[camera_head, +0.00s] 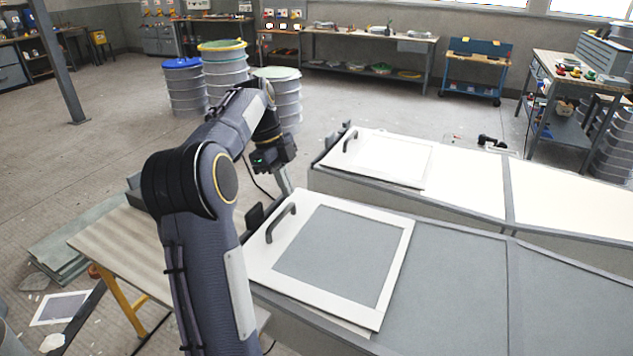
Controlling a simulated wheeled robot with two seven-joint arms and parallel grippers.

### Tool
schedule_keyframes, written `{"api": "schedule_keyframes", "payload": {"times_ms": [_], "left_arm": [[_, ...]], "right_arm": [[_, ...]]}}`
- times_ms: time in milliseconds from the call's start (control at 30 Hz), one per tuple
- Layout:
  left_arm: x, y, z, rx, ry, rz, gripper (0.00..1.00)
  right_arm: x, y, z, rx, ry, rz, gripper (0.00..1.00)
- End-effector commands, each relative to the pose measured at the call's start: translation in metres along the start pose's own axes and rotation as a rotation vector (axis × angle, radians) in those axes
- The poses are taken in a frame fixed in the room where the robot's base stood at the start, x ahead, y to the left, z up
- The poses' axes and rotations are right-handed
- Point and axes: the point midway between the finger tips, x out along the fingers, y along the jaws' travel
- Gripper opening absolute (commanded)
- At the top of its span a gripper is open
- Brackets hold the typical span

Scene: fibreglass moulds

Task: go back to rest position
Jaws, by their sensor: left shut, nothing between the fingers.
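My left arm rises from the bottom and bends over to my left gripper (285,184), which points down. The gripper is shut and empty, just beyond the handle (281,222) of the near white frame (398,266). It looks apart from that handle, though the exact gap is hard to judge. The white frame, with a grey panel inside, lies on the near grey mould (455,285). My right gripper is not in view.
A second mould (555,205) with a pale frame (425,165) lies behind the near one. A wooden-topped table (115,240) stands at left, beside stacked boards (75,245). Several drums (225,75), workbenches (370,38) and a blue cart (477,65) stand farther back. Open floor lies at left.

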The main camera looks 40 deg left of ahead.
Motion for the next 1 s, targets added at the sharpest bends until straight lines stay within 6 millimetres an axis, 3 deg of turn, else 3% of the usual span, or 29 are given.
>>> {"api": "schedule_keyframes", "payload": {"times_ms": [267,367,467,667,800,1000], "left_arm": [[-0.002,0.001,-0.002,-0.005,0.001,-0.002,0.0],[-0.004,0.008,-0.015,-0.056,0.003,-0.019,0.0],[-0.006,0.027,-0.045,-0.182,0.014,-0.059,0.0],[0.013,0.099,-0.12,-0.572,0.09,-0.161,0.0],[0.047,0.161,-0.16,-0.854,0.18,-0.206,0.0],[0.104,0.233,-0.189,-1.183,0.317,-0.221,0.0]], "right_arm": [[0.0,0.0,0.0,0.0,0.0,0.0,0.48],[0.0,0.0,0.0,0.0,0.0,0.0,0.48],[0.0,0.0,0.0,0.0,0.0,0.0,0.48],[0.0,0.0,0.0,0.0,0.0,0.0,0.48],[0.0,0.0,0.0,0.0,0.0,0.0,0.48],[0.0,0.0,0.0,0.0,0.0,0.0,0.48]]}}
